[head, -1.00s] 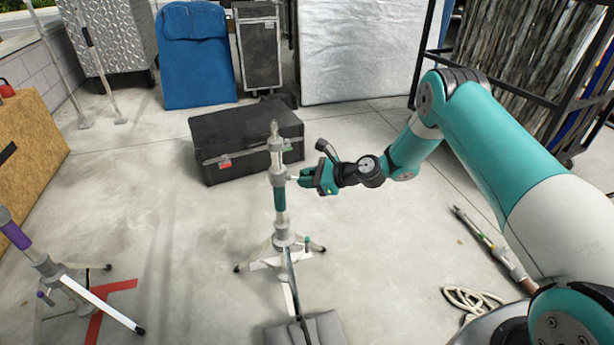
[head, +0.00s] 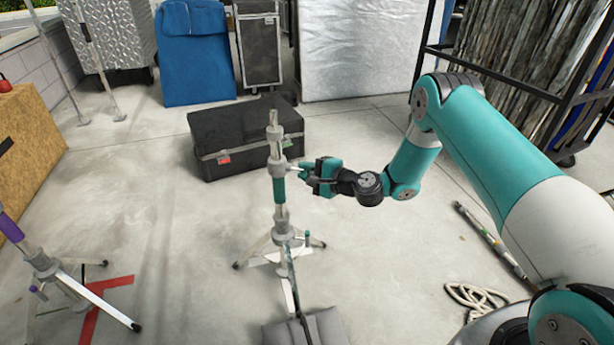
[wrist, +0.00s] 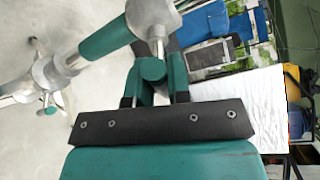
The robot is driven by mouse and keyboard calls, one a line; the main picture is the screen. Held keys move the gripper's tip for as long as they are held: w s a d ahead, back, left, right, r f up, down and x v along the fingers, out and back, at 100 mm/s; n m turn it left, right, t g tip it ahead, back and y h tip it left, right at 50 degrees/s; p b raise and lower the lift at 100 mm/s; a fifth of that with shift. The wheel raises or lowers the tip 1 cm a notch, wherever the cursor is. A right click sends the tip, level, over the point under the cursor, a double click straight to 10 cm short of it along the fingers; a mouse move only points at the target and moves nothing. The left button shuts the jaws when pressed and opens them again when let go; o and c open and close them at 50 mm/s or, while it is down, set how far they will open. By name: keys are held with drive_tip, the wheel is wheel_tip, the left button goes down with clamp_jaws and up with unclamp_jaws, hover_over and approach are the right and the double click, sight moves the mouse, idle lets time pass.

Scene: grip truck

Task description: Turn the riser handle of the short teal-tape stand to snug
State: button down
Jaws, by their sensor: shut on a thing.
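The short stand with teal tape (head: 279,190) stands upright left of my gripper in the head view. Its spread legs and grey collars show, and the teal tape also shows across the upper left of the wrist view (wrist: 106,38). The riser handle (head: 293,171) sticks out to the right from the collar above the tape. My gripper (head: 305,171) is shut on the handle from the right. In the wrist view the fingers (wrist: 155,76) close just below the collar, and they hide most of the handle.
A black case (head: 245,140) lies on the floor behind the stand. A purple-tape stand (head: 42,265) is at the lower left, by red floor tape (head: 104,298). A sandbag (head: 325,330) lies in front. Rope (head: 475,298) and a pole (head: 485,235) lie at the right.

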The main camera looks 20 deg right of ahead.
drive_tip(key=shift+f+n+t+b, duration=0.25)
drive_tip(key=shift+n+t+b, duration=0.25)
drive_tip(key=shift+n+b, duration=0.7)
drive_tip(key=shift+n+y+b, duration=0.3)
drive_tip(key=shift+n+b, duration=0.15)
drive_tip(key=shift+n, duration=0.05)
drive_tip(key=shift+r, duration=0.1)
drive_tip(key=c, duration=1.1)
unclamp_jaws()
drive_tip(key=shift+o, duration=0.2)
drive_tip(key=shift+b, duration=0.5)
drive_tip(key=shift+s+d+f+b, duration=0.1)
drive_tip(key=shift+d+f+b, duration=0.1)
drive_tip(key=shift+b, duration=0.45)
drive_tip(key=b+v, duration=1.7)
drive_tip(key=b, duration=0.7)
drive_tip(key=shift+s+b, duration=0.15)
drive_tip(key=shift+b, duration=0.15)
